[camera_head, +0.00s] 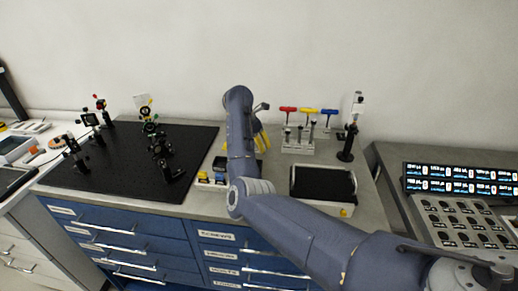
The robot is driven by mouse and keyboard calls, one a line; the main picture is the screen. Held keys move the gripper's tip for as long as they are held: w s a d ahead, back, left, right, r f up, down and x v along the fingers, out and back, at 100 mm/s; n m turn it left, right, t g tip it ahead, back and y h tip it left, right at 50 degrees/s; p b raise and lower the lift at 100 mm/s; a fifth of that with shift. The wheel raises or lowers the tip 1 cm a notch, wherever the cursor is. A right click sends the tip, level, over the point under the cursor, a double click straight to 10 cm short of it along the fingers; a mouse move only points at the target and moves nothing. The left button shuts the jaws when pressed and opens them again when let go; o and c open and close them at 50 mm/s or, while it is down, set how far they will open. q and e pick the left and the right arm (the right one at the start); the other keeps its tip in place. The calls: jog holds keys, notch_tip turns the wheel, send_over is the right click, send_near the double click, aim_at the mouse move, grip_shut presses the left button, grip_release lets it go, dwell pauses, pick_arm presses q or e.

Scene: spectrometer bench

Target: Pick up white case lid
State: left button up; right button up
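A white case (353,187) with a black inner surface and a small yellow patch at its front sits on the grey bench, right of my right arm. I cannot make out a separate white lid; part of the bench is hidden behind the arm. My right arm comes in from the lower right, bends over the bench front and reaches toward the wall. Its gripper (262,106) is mostly hidden at the arm's far end; only a small dark part shows, behind and left of the case. I cannot tell its opening. My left gripper is out of view.
Red, yellow and blue T-handle tools (308,111) stand in a white rack behind the case. A black post-mounted optic (346,151) stands right of it. A black breadboard (110,185) with several optics fills the left. A white tray (203,179) with small items lies beside the arm.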

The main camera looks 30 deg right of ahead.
grip_shut()
jog(key=shift+r, duration=0.1)
dwell(0.4)
